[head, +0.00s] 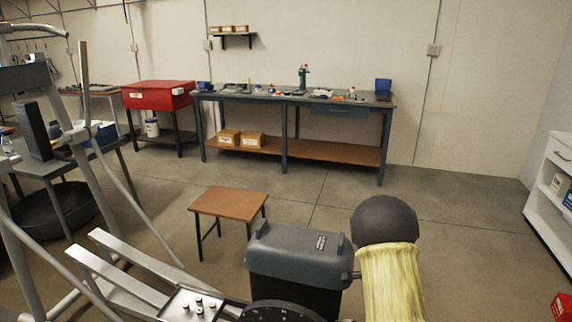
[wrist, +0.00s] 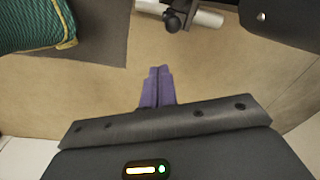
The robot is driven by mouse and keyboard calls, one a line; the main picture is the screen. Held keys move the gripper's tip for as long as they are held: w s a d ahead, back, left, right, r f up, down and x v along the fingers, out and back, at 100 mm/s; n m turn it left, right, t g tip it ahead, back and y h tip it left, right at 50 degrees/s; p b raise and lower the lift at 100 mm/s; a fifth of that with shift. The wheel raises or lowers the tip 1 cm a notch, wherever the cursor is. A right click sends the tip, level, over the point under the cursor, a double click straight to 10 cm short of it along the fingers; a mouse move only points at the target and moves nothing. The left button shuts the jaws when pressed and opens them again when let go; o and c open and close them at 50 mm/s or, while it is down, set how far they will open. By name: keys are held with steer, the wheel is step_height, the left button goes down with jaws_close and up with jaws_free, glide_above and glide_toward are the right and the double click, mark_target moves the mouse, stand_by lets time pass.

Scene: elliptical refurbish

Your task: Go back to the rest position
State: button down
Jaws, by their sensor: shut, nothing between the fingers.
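My gripper (wrist: 158,72) shows in the wrist view, with its two purple fingers together and nothing between them. The fingers point up the picture over a tan surface, apart from the things around it. I do not see the gripper in the head view. The elliptical machine (head: 88,120) stands at the left of the head view, with grey tubes and two pale rails (head: 135,262) reaching toward the lower middle.
A dark grey lidded box (head: 300,250) stands close in front, beside a small brown table (head: 229,203). A long workbench (head: 330,101) and a red chest (head: 157,95) line the back wall. In the wrist view, a green textured thing (wrist: 30,22) and a light bar (wrist: 205,17) are near.

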steer(key=s+a+r+n+t, duration=0.1)
steer(key=s+a+r+n, duration=0.35)
steer(key=s+n, duration=0.2)
steer(key=s+a+r+n, duration=0.3)
steer(key=s+r+n, duration=0.2)
steer(key=s, duration=0.3)
steer(key=s+a+r+n+t, duration=0.1)
steer(key=s+a+r+n, duration=0.2)
steer(key=s+r+n, duration=0.35)
step_height(320, 180, up, 14)
steer(key=m+p, duration=0.1)
steer(key=p, duration=1.4)
steer(key=shift+s+a+p, duration=0.25)
steer(key=shift+s+p, duration=0.05)
steer(key=shift+s, duration=0.15)
steer(key=shift+s+f, duration=0.1)
steer(key=shift+a, duration=0.15)
